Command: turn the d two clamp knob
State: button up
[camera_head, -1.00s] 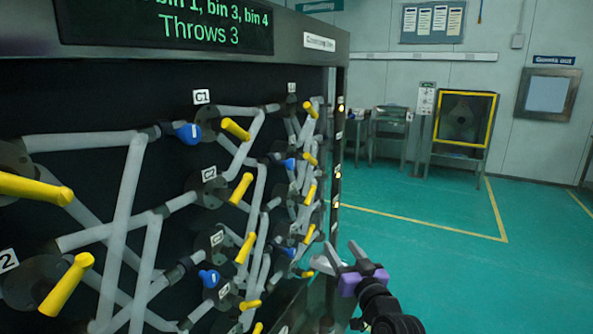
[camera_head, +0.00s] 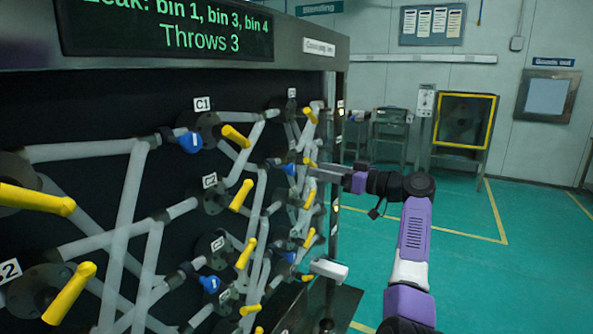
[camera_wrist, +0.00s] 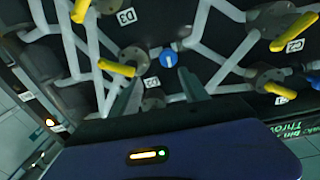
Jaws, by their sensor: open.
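The D2 clamp knob is blue with a white mark and shows in the wrist view (camera_wrist: 169,58), beside the D2 flange (camera_wrist: 135,56). In the head view a blue knob (camera_head: 290,168) at that place sits left of my gripper (camera_head: 318,172). In the wrist view my gripper (camera_wrist: 160,80) is open, with fingers apart and pointing at the panel. The knob lies just beyond the fingertips, a little nearer the right one. I cannot tell whether they touch. The D2 label (camera_wrist: 152,97) shows between the fingers.
Yellow handles stick out around the knob, one (camera_wrist: 117,68) close to the left finger. Grey pipes cross the panel. Other blue knobs (camera_head: 189,142) sit on the left. A screen (camera_head: 170,30) reads "Throws 3". The green floor (camera_head: 500,270) on the right is open.

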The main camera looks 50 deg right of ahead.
aim_at(294, 169)
jog(key=shift+n+y, duration=0.4)
jog(key=shift+n, duration=0.4)
jog(key=shift+a+f+p+x, duration=0.15)
jog(key=shift+a+p+x, duration=0.15)
jog(key=shift+x, duration=1)
jog(key=shift+a+f+p+x, duration=0.15)
jog(key=shift+p+x, duration=0.3)
jog(key=shift+x, duration=0.9)
jog(key=shift+a+f+p+x, duration=0.1)
jog(key=shift+a+p+x, duration=0.25)
jog(key=shift+x, duration=0.95)
jog(key=shift+s, duration=0.15)
grip_shut()
